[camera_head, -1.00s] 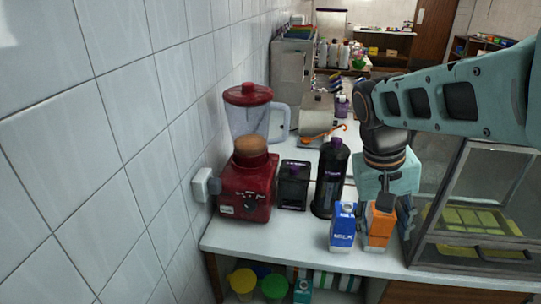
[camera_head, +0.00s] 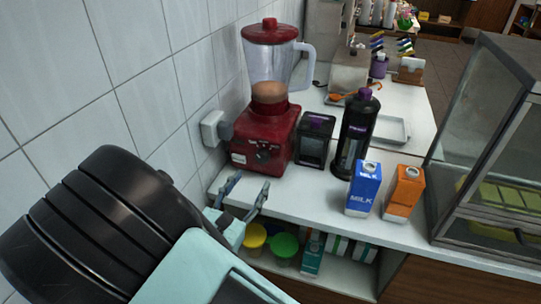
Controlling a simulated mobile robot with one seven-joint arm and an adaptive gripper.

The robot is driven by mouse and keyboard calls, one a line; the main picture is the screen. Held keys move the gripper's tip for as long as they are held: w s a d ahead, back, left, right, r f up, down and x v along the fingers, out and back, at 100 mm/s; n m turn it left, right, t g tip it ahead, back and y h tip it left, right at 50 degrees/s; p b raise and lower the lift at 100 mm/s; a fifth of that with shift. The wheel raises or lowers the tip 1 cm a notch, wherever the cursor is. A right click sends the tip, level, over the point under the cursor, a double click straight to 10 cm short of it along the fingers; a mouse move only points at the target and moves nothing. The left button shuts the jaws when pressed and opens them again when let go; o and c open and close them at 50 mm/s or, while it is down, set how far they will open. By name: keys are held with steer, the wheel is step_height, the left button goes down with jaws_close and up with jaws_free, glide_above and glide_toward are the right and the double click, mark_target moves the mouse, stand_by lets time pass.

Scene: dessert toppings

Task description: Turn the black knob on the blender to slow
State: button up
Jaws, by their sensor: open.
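The red blender (camera_head: 265,125) stands on the white counter against the tiled wall, with a brown content low in its clear jar (camera_head: 270,65). Its black knob (camera_head: 263,155) is on the front face of the red base; its setting is too small to read. My gripper (camera_head: 246,186) is open and empty, its two fingers apart. In the picture it is below and slightly left of the knob, near the counter's front left edge, and not touching the blender.
A wall socket (camera_head: 211,128) is left of the blender. A black box (camera_head: 314,140), black bottle (camera_head: 355,135), blue milk carton (camera_head: 364,188) and orange carton (camera_head: 404,191) stand to its right. A glass case (camera_head: 490,150) is far right. Yellow and green bowls (camera_head: 285,246) sit below.

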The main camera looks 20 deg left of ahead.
mark_target(261, 159)
steer(key=shift+n+y, duration=0.4)
steer(key=shift+y, duration=0.1)
steer(key=w, duration=1)
steer(key=shift+w+a+f, duration=0.1)
steer(key=shift+f, duration=0.25)
steer(key=shift+c, duration=0.3)
steer(key=c, duration=1.1)
